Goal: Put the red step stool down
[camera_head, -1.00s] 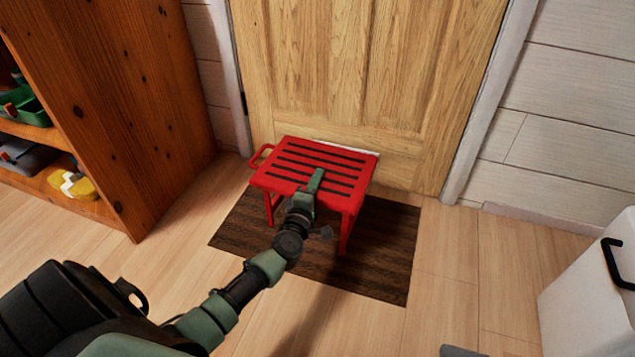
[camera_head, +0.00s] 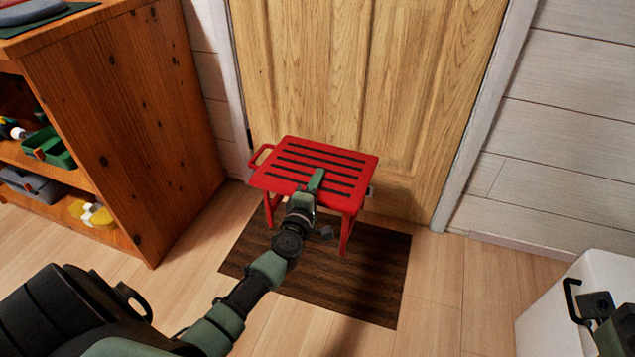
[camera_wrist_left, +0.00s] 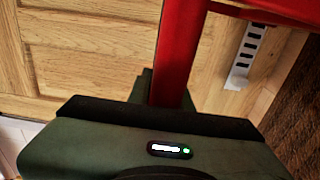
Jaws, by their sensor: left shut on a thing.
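The red step stool (camera_head: 330,165) has a slotted top, a loop handle on its left side and red legs. It is upright in front of the door, over the dark mat. I cannot tell whether its feet touch the mat. My left gripper (camera_head: 310,190) is shut on the stool at its near edge; one green finger shows over the top. In the left wrist view a red bar of the stool (camera_wrist_left: 178,55) runs into the jaws. A green and black part of my right gripper (camera_head: 608,318) shows at the lower right; its jaws are unclear.
The dark striped mat (camera_head: 375,285) lies before the wooden door (camera_head: 330,70). A wooden shelf (camera_head: 140,120) with several items stands at the left. A white box with a black handle (camera_head: 560,315) is at the lower right. Bare floor (camera_head: 450,265) lies between mat and box.

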